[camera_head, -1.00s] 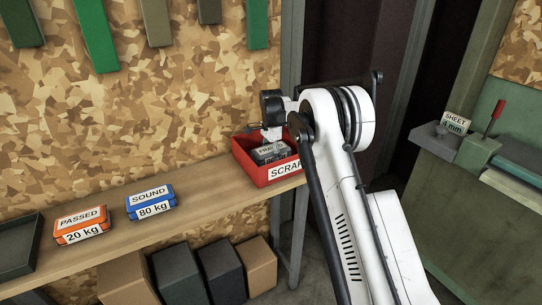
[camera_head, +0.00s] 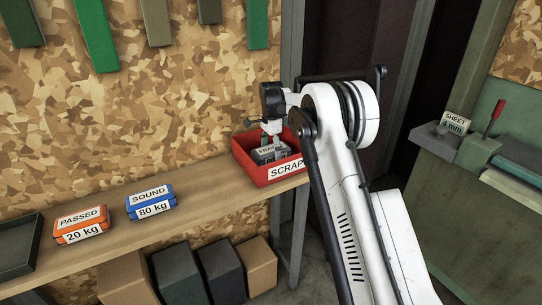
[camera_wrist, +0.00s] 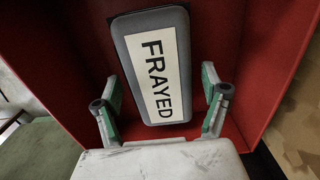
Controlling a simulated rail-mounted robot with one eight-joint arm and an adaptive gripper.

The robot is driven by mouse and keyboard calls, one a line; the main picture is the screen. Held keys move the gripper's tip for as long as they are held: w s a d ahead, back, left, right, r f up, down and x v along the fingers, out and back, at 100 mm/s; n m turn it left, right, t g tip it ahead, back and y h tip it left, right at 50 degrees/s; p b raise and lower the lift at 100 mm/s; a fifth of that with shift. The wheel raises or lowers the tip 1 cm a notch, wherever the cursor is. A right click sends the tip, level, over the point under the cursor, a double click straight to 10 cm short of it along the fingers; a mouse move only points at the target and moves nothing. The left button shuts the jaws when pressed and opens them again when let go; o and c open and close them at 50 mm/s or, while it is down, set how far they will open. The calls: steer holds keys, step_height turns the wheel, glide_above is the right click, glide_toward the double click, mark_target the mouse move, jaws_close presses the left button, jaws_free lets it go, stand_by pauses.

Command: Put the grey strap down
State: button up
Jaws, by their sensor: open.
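The grey strap (camera_wrist: 186,37) carries a white label reading FRAYED. It lies inside the red bin marked SCRAP (camera_head: 255,172), and it shows there in the head view (camera_head: 262,155), partly covered by my gripper. My gripper (camera_wrist: 162,100) is open, with one green-padded finger on each side of the strap and a visible gap to both. In the head view my gripper (camera_head: 271,139) is over the bin, pointing down. The red bin's walls (camera_wrist: 70,62) surround the strap in the wrist view.
The bin stands at the right end of a wooden shelf (camera_head: 190,200). An orange pack marked PASSED (camera_head: 82,225), a blue pack marked SOUND (camera_head: 150,201) and a dark tray (camera_head: 18,250) are to its left. Several boxes (camera_head: 222,272) stand below.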

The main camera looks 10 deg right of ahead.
mark_target(271, 148)
step_height(271, 148, up, 9)
steer(key=shift+f, duration=0.2)
steer(key=shift+s+r, duration=0.15)
steer(key=shift+r, duration=0.4)
steer(key=s+r+n+t, duration=0.1)
steer(key=s+r+n, duration=0.2)
steer(key=s+r, duration=0.45)
steer(key=s+r+n+t, duration=0.2)
steer(key=s+r, duration=0.2)
steer(key=s, duration=0.6)
steer(key=s+r+n+t, duration=0.1)
steer(key=s+r+n, duration=0.3)
steer(key=s, duration=0.5)
steer(key=s+f+n+t, duration=0.1)
steer(key=s+f, duration=0.3)
steer(key=s, duration=0.9)
steer(key=s+f+n+t, duration=0.2)
steer(key=s+f+n, duration=0.2)
steer(key=s, duration=0.9)
steer(key=shift+f, duration=0.35)
steer(key=shift+f, duration=0.1)
